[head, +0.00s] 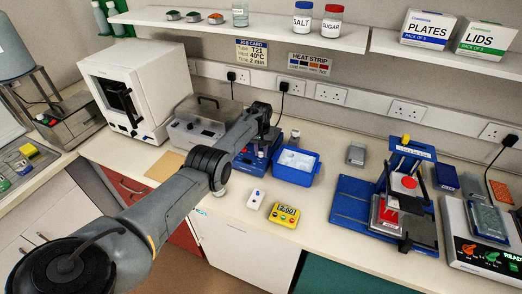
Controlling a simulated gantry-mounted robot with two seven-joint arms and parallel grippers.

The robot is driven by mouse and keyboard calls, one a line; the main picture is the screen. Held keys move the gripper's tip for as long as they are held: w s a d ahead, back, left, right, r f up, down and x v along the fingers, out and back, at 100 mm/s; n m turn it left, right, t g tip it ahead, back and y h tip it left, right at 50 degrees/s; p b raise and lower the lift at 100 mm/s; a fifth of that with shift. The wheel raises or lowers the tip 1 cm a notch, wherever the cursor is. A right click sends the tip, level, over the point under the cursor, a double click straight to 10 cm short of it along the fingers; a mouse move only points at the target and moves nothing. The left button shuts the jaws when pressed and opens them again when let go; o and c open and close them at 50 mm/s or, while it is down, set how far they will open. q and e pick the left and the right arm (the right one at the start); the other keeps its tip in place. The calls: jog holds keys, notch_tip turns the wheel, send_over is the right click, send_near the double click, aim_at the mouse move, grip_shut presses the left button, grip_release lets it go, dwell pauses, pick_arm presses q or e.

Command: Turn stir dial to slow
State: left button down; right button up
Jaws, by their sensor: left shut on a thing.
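A blue bench unit (249,158) with small red and blue parts on its front stands in the middle of the bench. My left arm reaches over it from the lower left and covers part of it. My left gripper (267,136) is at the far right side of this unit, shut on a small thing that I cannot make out. The fingertips are small and dark here. I cannot tell a stir dial or its setting on this unit. My right gripper is not in view.
A blue tub (296,168) stands just right of the unit. A grey lidded box (197,124) is to its left. A yellow timer (284,214) and a white device (256,198) lie in front.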

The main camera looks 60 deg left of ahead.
pick_arm(q)
jog(key=shift+m, duration=1.3)
jog(key=c, duration=0.9)
grip_release()
